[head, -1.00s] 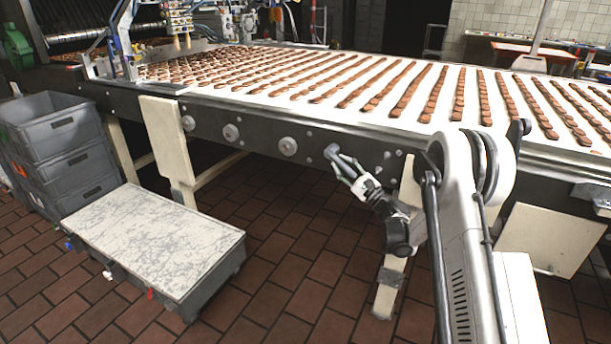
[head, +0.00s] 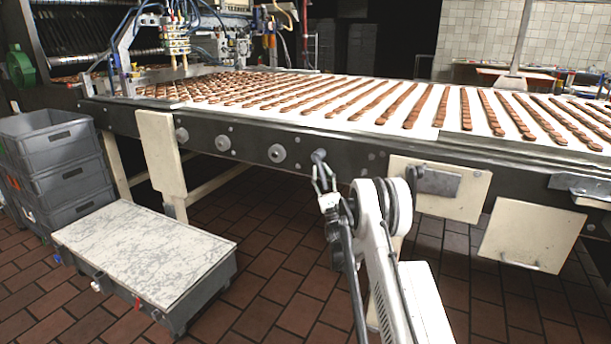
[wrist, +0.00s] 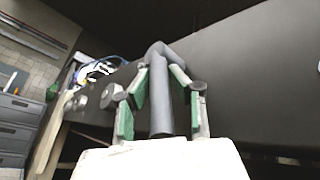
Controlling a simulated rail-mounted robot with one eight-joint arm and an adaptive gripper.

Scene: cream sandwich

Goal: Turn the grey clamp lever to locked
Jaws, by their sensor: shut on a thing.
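The grey clamp lever (wrist: 159,105) sticks out from the dark side of the conveyor frame. In the wrist view it runs down between my two green-padded fingers, bent at its upper end where it meets the frame. My gripper (wrist: 160,98) is shut on the lever. In the head view my gripper (head: 322,185) is at the frame's side, and the lever's end (head: 318,156) shows just above the fingers. The lower part of the lever is hidden by my fingers in the head view.
Several round grey knobs (head: 277,153) line the frame left of the lever. Cream panels (head: 438,189) hang to the right. A low grey cart (head: 145,250) and stacked grey crates (head: 50,160) stand at the left. The conveyor belt (head: 455,108) carries rows of brown biscuits.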

